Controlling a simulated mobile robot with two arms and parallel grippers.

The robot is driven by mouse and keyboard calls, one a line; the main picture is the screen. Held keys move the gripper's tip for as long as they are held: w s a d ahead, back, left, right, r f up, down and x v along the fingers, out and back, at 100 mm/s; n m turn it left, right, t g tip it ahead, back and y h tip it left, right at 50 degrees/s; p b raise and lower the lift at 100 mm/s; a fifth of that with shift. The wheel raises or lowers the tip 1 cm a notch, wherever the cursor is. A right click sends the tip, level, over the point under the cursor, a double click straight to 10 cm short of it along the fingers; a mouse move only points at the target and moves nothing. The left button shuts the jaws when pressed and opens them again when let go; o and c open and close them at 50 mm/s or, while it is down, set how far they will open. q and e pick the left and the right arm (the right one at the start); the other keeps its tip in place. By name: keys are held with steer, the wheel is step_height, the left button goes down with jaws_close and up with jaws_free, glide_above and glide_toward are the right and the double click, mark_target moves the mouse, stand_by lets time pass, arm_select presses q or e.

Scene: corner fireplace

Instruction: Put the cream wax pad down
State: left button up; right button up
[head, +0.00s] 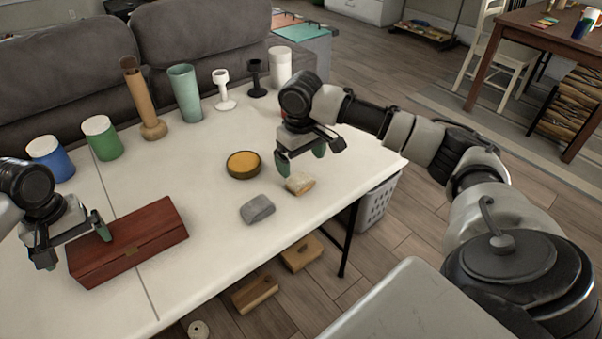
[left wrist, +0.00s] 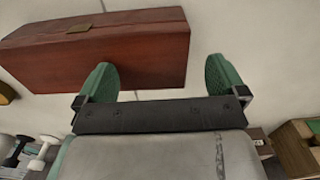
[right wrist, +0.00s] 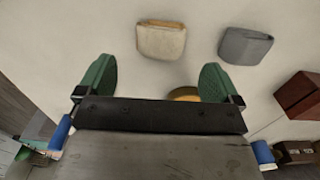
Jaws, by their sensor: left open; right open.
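The cream wax pad (head: 300,184) lies on the white table near its front edge, just below my right gripper (head: 302,155). In the right wrist view the cream pad (right wrist: 161,40) lies ahead of the fingertips, in line with the gap between them. My right gripper is open and empty, above the table and apart from the pad. My left gripper (head: 74,245) is open and empty at the left, over the near left part of the reddish-brown wooden box (head: 130,243). The box also shows beyond the fingers in the left wrist view (left wrist: 150,50).
A grey pad (head: 257,209) lies left of the cream pad. A round tin with yellow-brown contents (head: 243,164) sits behind them. Canisters, a wooden mill (head: 146,105), a green tumbler (head: 185,93) and small stands line the back. The middle of the white table (head: 195,180) is clear.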

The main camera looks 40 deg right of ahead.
mark_target(301, 176)
step_height(301, 176, up, 6)
steer(key=shift+f, duration=0.25)
steer(key=shift+o, duration=0.5)
steer(key=f, duration=0.7)
steer(key=shift+s+a, duration=0.15)
steer(key=shift+s, duration=0.2)
steer(key=shift+w+f, duration=0.2)
steer(key=shift+f, duration=1.15)
steer(key=shift+w+f, duration=0.15)
steer(key=shift+f, duration=1.15)
steer(key=c, duration=1)
steer(key=shift+r, duration=5.05)
